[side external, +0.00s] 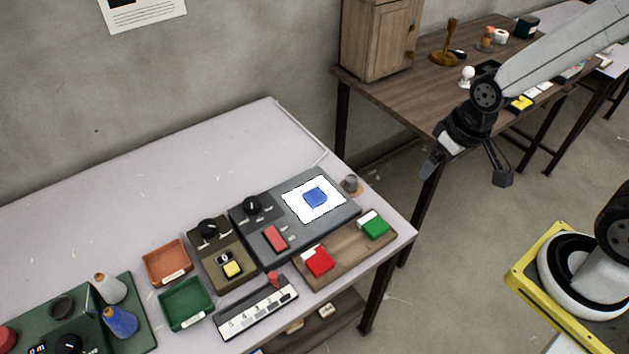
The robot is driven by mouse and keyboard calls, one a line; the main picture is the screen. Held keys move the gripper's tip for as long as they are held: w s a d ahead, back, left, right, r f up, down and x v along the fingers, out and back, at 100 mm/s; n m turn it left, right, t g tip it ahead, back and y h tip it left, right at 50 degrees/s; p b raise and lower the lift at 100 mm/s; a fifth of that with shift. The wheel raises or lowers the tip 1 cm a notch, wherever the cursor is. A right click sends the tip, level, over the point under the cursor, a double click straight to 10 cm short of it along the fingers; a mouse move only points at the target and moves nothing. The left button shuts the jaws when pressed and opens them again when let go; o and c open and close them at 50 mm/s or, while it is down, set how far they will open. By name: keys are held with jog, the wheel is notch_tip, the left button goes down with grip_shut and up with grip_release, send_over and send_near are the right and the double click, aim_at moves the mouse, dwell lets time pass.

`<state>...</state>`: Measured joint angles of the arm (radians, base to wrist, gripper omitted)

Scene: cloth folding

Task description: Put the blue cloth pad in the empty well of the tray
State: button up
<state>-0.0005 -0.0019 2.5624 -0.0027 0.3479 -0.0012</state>
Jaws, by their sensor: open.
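A small blue cloth pad (315,197) lies on a white sheet on top of a dark grey box at the right part of the near table. A brown wooden tray (345,259) lies in front of that box. It holds a red pad (319,262) at its left and a green pad (376,229) at its right, each beside a white piece. The stretch between them looks bare; I cannot make out well edges there. My gripper (467,172) is open and empty, in the air to the right of the table, apart from the blue pad.
An orange bin (167,264) and a green bin (186,304) stand left of a brown control box (214,253). A numbered strip (256,307) lies in front. The table's back left is clear.

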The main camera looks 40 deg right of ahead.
jog(key=shift+w, duration=0.1)
jog(key=m+g+y, duration=0.2)
jog(key=m+y, duration=0.2)
jog(key=m, duration=1.3)
send_near(314, 193)
jog(key=shift+w+f+m+g+y, duration=0.2)
jog(key=shift+f+m+g+y, duration=0.1)
jog(key=shift+f+m, duration=0.35)
jog(key=shift+a+f, duration=0.1)
jog(key=shift+f, duration=0.05)
jog(key=shift+x, duration=1.2)
jog(key=shift+f, duration=0.1)
